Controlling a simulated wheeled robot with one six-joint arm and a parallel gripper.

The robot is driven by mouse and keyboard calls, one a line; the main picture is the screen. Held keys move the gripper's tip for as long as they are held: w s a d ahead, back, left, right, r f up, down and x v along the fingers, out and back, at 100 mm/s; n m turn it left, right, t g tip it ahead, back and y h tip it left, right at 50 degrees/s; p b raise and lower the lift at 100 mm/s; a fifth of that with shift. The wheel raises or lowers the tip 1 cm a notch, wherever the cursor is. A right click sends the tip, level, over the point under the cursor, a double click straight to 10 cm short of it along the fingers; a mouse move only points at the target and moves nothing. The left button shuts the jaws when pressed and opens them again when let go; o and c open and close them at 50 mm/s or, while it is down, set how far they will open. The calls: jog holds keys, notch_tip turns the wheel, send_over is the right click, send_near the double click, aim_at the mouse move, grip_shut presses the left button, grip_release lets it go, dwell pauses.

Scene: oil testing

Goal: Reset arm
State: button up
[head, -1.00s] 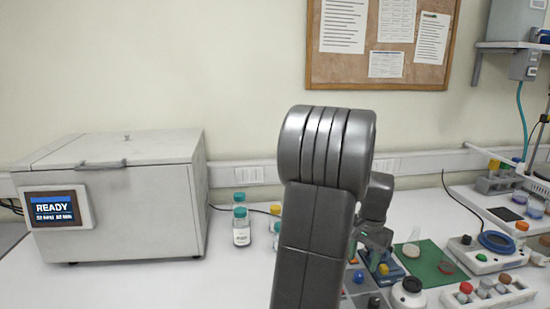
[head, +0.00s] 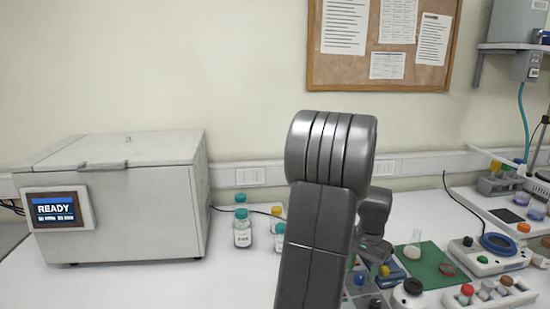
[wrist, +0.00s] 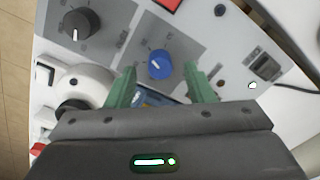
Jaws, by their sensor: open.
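My gripper shows in the wrist view (wrist: 161,84) with its two green fingers spread apart and nothing between them. It is over a light panel with a blue knob (wrist: 159,64) and a black knob (wrist: 80,24). The blue knob appears just beyond the gap between the fingertips. In the head view my arm stands upright at the centre and hides much of the bench behind it. The gripper end is low behind the arm, and its fingers are hard to make out there.
A white box-shaped machine (head: 150,205) with a READY screen (head: 56,211) stands at left. Capped bottles (head: 242,235) stand between it and my arm. A green mat (head: 428,263) with a flask (head: 413,245) lies at right, among several devices. White bench is clear at front left.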

aim_at(362, 275)
notch_tip(362, 275, up, 12)
notch_tip(362, 275, down, 14)
jog(key=shift+r, duration=0.15)
jog(key=n, duration=0.2)
jog(key=shift+r+n, duration=0.15)
jog(key=shift+n, duration=0.15)
jog(key=n, duration=0.8)
jog(key=shift+n+p, duration=0.35)
jog(key=shift+n, duration=0.05)
jog(key=shift+r+n, duration=0.1)
jog(key=shift+n, duration=0.3)
notch_tip(362, 275, up, 7)
jog(key=shift+w+d+r+b, duration=0.1)
jog(key=shift+d+b, duration=0.05)
jog(key=shift+b, duration=0.15)
